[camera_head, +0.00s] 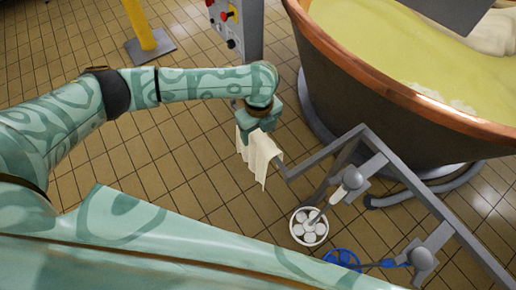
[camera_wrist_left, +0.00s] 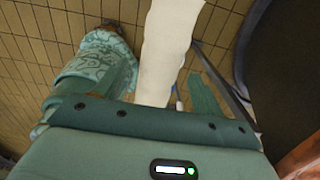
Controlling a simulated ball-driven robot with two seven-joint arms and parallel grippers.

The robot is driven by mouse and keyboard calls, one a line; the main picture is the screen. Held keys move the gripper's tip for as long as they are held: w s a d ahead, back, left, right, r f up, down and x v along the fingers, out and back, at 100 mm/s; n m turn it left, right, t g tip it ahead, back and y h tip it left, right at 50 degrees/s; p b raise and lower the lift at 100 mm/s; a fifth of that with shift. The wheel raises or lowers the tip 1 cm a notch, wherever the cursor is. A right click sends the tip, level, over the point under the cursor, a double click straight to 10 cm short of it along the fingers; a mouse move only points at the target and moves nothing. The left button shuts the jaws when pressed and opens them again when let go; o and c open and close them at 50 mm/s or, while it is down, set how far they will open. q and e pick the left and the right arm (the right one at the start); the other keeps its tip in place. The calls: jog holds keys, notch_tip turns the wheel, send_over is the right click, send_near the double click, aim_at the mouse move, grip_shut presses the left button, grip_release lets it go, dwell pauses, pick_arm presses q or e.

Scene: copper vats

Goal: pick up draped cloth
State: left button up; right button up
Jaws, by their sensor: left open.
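The draped cloth (camera_head: 262,158) is cream-coloured and hangs in folds over the near end of a grey metal rail (camera_head: 310,160) in the head view. My left gripper (camera_head: 256,128) is right above the cloth's top, pointing down. In the left wrist view the cloth (camera_wrist_left: 168,45) runs as a pale strip between the two spread fingers of the left gripper (camera_wrist_left: 168,92). The jaws are open. Whether a finger touches the cloth cannot be told. My right gripper is in neither view.
A copper-rimmed vat (camera_head: 400,95) of yellow liquid stands at upper right. A white perforated ladle (camera_head: 309,226) and a blue one (camera_head: 342,260) hang from the rail. A grey control box (camera_head: 236,25) and a yellow post (camera_head: 139,25) stand behind. Tiled floor left of the cloth is clear.

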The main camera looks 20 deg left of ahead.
pick_arm(q)
notch_tip(320, 180, down, 5)
jog(key=b, duration=0.2)
jog(key=shift+f+b, duration=0.1)
jog(key=shift+b, duration=0.25)
jog(key=c, duration=1.1)
jog(key=shift+c, duration=0.2)
